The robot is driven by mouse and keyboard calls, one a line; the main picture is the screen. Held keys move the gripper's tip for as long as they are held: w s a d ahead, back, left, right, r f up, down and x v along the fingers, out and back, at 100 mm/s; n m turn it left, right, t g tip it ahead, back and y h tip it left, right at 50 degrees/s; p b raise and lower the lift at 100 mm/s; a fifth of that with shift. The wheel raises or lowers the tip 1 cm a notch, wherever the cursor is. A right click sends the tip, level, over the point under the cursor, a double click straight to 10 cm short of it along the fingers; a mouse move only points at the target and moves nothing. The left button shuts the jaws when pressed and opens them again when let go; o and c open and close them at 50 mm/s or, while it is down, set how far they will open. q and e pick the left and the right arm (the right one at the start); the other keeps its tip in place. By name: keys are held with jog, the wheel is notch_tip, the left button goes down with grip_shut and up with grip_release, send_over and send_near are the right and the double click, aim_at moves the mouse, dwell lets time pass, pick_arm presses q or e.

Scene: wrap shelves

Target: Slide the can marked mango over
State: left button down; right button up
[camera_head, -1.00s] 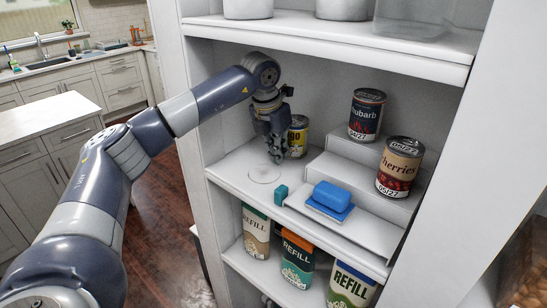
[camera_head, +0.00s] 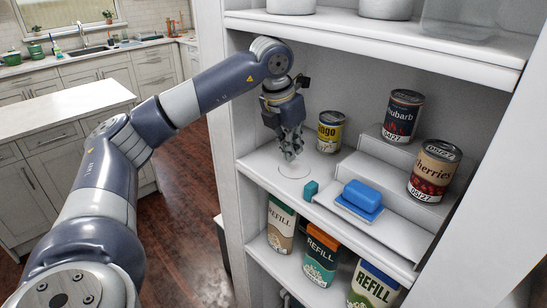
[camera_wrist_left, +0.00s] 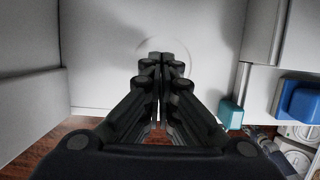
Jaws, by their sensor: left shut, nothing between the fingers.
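The mango can (camera_head: 330,132), yellow with a dark band and partly legible "ngo" lettering, stands upright on the middle shelf, toward the back. My left gripper (camera_head: 289,153) is shut and empty, pointing down just left of the can, with a visible gap between them. A faint ring mark (camera_head: 294,171) lies on the shelf just in front of and below the fingertips. In the left wrist view the shut fingers (camera_wrist_left: 160,57) sit over the ring mark, and the mango can does not show. My right gripper is not in view.
A rhubarb can (camera_head: 402,116) and a cherries can (camera_head: 434,171) stand on a white step (camera_head: 367,172) at right. Refill packs (camera_head: 321,254) fill the shelf below.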

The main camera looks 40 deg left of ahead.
pick_arm(q)
jog(key=shift+s+a, duration=0.15)
jog(key=shift+s, duration=2.9)
